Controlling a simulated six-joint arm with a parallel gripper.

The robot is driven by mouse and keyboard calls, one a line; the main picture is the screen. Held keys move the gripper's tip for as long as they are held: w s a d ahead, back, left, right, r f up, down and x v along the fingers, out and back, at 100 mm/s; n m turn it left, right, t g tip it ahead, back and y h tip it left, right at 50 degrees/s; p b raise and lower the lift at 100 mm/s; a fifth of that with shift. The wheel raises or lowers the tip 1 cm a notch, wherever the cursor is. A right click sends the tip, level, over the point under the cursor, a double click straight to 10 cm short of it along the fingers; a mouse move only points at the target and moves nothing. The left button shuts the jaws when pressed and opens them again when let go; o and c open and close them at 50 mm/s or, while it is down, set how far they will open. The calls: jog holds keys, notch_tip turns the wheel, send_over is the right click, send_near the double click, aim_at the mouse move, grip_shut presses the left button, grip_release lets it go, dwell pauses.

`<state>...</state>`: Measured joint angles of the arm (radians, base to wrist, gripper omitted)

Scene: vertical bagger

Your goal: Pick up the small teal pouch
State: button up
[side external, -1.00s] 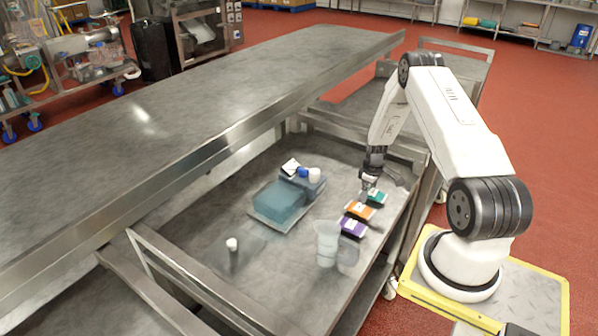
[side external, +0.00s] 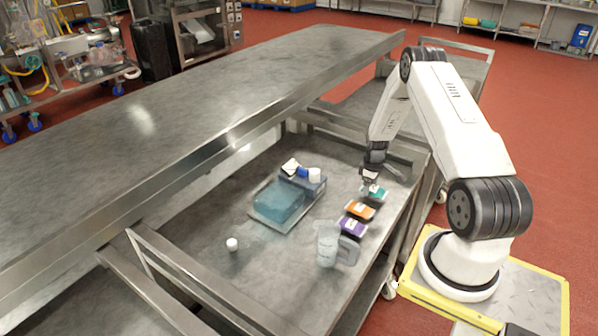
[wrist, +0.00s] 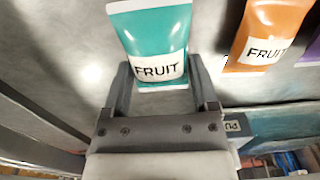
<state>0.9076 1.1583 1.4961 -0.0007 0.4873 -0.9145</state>
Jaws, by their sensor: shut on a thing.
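The small teal pouch (wrist: 157,38) has a white label reading FRUIT and sits between the two fingers of my gripper (wrist: 160,82) in the wrist view. The fingers are shut on its labelled end. In the side external view the teal pouch (side external: 376,192) is at the right side of the steel cart top, with my gripper (side external: 369,182) at it. I cannot tell whether it is clear of the surface.
An orange pouch (side external: 359,210) and a purple pouch (side external: 352,228) lie in line with the teal one. A clear jug (side external: 328,245) stands in front of them. A tray with a blue block (side external: 279,201) lies left. A small white cap (side external: 232,244) is alone front left.

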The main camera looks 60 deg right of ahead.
jog(key=s+a+r, duration=0.9)
jog(key=s+r, duration=0.1)
jog(key=r, duration=0.1)
jog(key=shift+a+r, duration=0.25)
jog(key=shift+s, duration=0.1)
dwell(0.7)
jog(key=w+a+n, duration=0.3)
jog(key=w+n, duration=0.6)
jog(key=w, duration=0.7)
jog(key=w+a+r+n, duration=0.1)
jog(key=w+a+n, duration=0.8)
jog(key=w, duration=0.5)
jog(key=shift+w+a+r, duration=0.4)
jog(key=shift+a, duration=0.5)
jog(key=shift+f, duration=0.15)
